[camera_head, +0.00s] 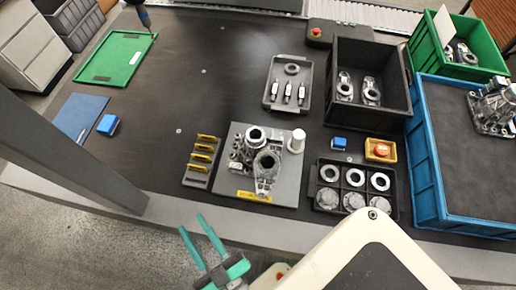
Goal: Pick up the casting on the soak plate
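The soak plate (289,186) is a flat grey plate with a yellow label on its front edge, near the table's front. The casting (266,168) is a silver metal part with round ring openings, on the middle of this plate. A white cylinder (298,140) stands at the plate's back right, and small metal pieces (237,154) are by the casting's left side. My gripper (193,224), with teal fingers, is in front of the table edge, left of and nearer than the plate. Its two fingers are apart with nothing seen between them.
A slotted rack (198,178) with yellow-tagged pieces stands left of the plate. A black compartment tray (312,186) of rings is at right. A black bin (341,113), blue crate (427,165) with another casting (493,106), and green bin (427,46) stand farther right. The table's left-centre is clear.

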